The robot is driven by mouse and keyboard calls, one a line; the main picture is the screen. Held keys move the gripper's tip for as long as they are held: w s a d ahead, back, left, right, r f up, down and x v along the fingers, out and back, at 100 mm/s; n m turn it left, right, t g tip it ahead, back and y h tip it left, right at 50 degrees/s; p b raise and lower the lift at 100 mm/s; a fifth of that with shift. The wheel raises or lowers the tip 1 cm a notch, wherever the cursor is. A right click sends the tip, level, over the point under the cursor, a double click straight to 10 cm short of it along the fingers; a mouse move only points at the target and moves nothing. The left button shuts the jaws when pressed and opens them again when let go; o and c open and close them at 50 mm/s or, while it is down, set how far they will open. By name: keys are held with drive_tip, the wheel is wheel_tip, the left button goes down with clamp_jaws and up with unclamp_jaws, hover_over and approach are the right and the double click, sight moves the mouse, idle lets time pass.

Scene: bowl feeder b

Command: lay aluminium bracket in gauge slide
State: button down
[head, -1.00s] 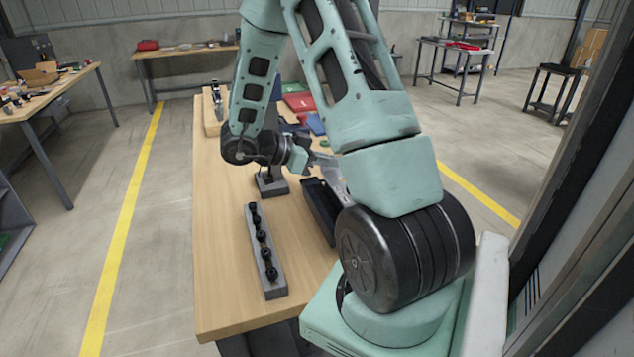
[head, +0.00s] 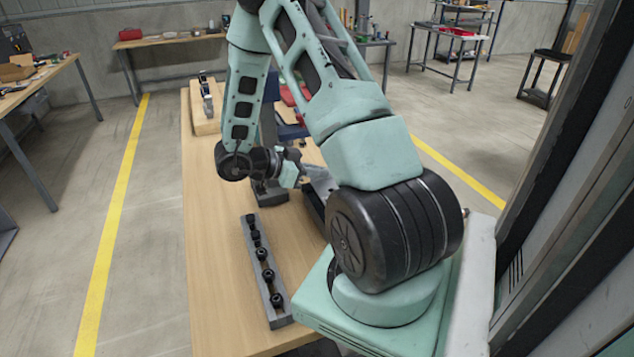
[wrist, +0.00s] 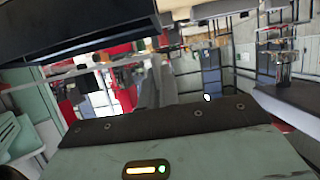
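My gripper (head: 291,171) hangs over the middle of the wooden bench, beside a dark grey stand and a pale metal piece (head: 322,181). I cannot tell whether that piece is the bracket or a fixture part. The fingers are too small and hidden in the head view; the wrist view shows mainly a mint housing (wrist: 185,158) with a lit indicator, so open or shut cannot be told. No aluminium bracket can be made out for certain. I cannot single out the gauge slide; a grey bar with several black knobs (head: 284,320) lies along the bench front.
The wooden bench (head: 215,270) is clear along its left side. A wooden block (head: 203,126) with a clamp-like device stands at the back left. A black tray (head: 310,206) is partly hidden behind my arm. A yellow floor line (head: 115,225) runs left of the bench.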

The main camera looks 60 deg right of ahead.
sight(315, 181)
wheel_tip(315, 181, down, 3)
drive_tip(key=shift+f, duration=0.15)
drive_tip(key=c, duration=1.6)
unclamp_jaws()
drive_tip(key=shift+c, duration=0.2)
drive_tip(key=shift+w+a, duration=0.1)
